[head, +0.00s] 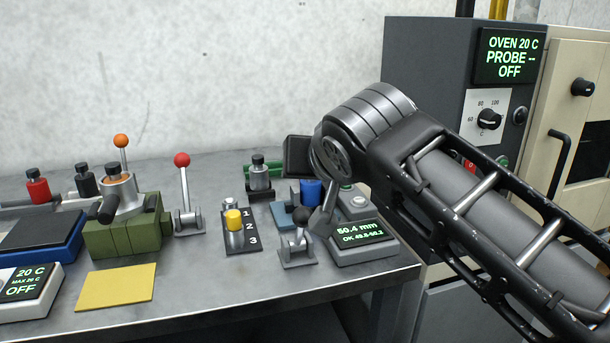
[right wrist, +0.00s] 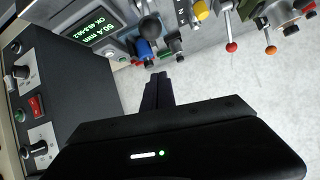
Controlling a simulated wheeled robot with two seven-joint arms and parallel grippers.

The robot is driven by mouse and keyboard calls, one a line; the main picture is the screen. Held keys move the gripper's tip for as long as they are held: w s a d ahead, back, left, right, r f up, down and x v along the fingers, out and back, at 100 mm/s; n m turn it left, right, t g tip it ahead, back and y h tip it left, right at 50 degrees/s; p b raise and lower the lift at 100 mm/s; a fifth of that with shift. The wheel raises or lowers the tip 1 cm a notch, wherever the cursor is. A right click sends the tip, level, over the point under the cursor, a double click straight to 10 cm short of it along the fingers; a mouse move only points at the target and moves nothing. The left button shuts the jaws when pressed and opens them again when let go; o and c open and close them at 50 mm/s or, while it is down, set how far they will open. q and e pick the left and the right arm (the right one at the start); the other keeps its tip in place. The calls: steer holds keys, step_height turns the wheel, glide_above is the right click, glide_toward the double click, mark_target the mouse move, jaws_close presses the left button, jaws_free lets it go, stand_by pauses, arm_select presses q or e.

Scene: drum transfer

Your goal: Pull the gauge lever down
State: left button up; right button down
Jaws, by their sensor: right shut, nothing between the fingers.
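The gauge (head: 362,240) has a green readout of 50.4 mm and stands near the bench's right end. A short lever with a black ball knob (head: 303,214) stands upright on a grey bracket just left of the readout. The knob also shows at the top of the right wrist view (right wrist: 149,29). My right gripper (right wrist: 158,76) is shut and empty, apart from the knob. In the head view my right arm hides its fingers and covers part of the gauge area. My left gripper is out of view.
A blue cylinder (head: 311,190) is close behind the knob. A yellow knob on a 1-2-3 plate (head: 243,238) and a red-knobbed lever (head: 182,160) stand to the left. The oven (head: 430,75) stands at the right. Free bench lies in front of the plate.

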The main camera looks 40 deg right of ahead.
steer(key=v, duration=0.4)
steer(key=shift+w, duration=0.1)
stand_by(0.5)
